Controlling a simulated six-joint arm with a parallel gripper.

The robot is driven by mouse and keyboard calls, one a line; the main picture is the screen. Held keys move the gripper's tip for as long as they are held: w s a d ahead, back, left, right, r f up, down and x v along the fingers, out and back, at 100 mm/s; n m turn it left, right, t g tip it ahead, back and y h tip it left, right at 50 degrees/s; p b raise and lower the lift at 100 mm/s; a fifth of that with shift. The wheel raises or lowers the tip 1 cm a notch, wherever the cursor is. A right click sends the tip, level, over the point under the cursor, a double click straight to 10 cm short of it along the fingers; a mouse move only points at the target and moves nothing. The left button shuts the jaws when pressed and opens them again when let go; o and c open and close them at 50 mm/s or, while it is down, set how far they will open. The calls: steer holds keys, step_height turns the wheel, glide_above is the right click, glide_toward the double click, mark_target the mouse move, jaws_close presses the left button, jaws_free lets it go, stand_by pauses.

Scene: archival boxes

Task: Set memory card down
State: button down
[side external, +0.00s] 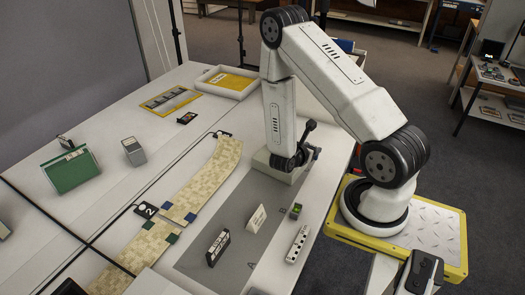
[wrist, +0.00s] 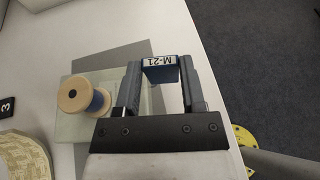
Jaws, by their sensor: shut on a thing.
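My gripper (wrist: 160,80) is shut on a small dark blue piece with a white label reading "M-21", the memory card (wrist: 160,69), held between its two dark fingers in the wrist view. A pale greenish block (wrist: 75,132) lies below and left of the fingers, partly hidden by them; I cannot tell whether the card touches it. In the side external view my gripper's fingers and the card are hidden behind my arm, above the pale block (side external: 262,160) near the table's right edge.
A spool with blue thread (wrist: 80,97) is at the block in the wrist view. A patterned beige strip (side external: 215,175) runs along the table.

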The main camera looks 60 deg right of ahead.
steer(key=w+d+r+m+g, duration=0.1)
steer(key=d, duration=0.5)
steer(key=w+d+r+m+g+y, duration=0.1)
steer(key=w+d+r+g, duration=0.1)
steer(key=d, duration=0.4)
steer(key=shift+d+r+m, duration=0.25)
steer(key=shift+r+m, duration=0.05)
steer(key=shift+m, duration=0.1)
steer(key=shift+w+d+f, duration=2.25)
steer(key=shift+d+f, duration=0.15)
steer(key=shift+d, duration=0.1)
steer(key=shift+w+d+f, duration=2.2)
steer(key=shift+d+f, duration=0.15)
steer(key=shift+d, duration=0.15)
steer(key=shift+f, duration=0.1)
steer(key=shift+w+d+f, duration=0.15)
steer(key=shift+f, duration=1.5)
